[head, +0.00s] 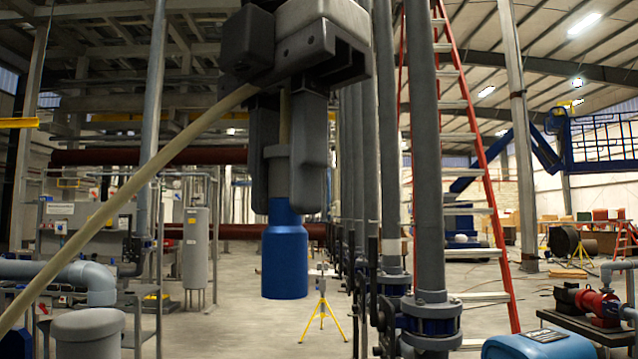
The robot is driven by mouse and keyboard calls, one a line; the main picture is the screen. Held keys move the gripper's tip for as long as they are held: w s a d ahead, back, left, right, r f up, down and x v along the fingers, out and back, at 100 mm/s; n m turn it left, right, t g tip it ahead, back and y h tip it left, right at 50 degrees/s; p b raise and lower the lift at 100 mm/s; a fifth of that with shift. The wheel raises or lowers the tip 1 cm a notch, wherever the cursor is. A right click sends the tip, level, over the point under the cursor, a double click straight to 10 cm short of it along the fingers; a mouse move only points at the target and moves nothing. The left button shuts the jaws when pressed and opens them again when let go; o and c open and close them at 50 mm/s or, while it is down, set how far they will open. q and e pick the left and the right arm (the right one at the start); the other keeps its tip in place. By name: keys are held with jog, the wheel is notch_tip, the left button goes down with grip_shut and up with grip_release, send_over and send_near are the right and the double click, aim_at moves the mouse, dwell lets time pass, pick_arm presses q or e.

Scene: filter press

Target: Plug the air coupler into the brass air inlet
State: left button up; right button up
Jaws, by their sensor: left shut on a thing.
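My left gripper (286,190) hangs down from the top centre of the head view. It is shut on the air coupler (285,262), a blue cylinder with a grey upper collar. The coupler points straight down, and its lower end is free in the air, touching nothing that I can see. A beige hose (135,190) runs from the lower left up behind the gripper; a pale strip also shows between the fingers. I cannot make out the brass air inlet in this view. My right gripper is not in view.
Tall grey pipes (427,150) with a blue-collared flange (431,322) stand just right of the gripper. A red ladder (478,170) leans behind them. Grey pipework (60,272) is at lower left, a blue case (540,345) at lower right. Open floor with a yellow tripod (322,312) lies beyond.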

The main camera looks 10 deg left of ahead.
aim_at(283, 226)
pick_arm(q)
jog(key=shift+w+r, duration=0.1)
jog(key=shift+s, duration=0.45)
jog(key=shift+w+f, duration=0.1)
jog(key=shift+f, duration=2.75)
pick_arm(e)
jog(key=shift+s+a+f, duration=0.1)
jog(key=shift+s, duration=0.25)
pick_arm(q)
jog(key=shift+f+b, duration=0.45)
jog(key=shift+f, duration=0.15)
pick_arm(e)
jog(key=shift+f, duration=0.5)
pick_arm(q)
jog(key=o, duration=1)
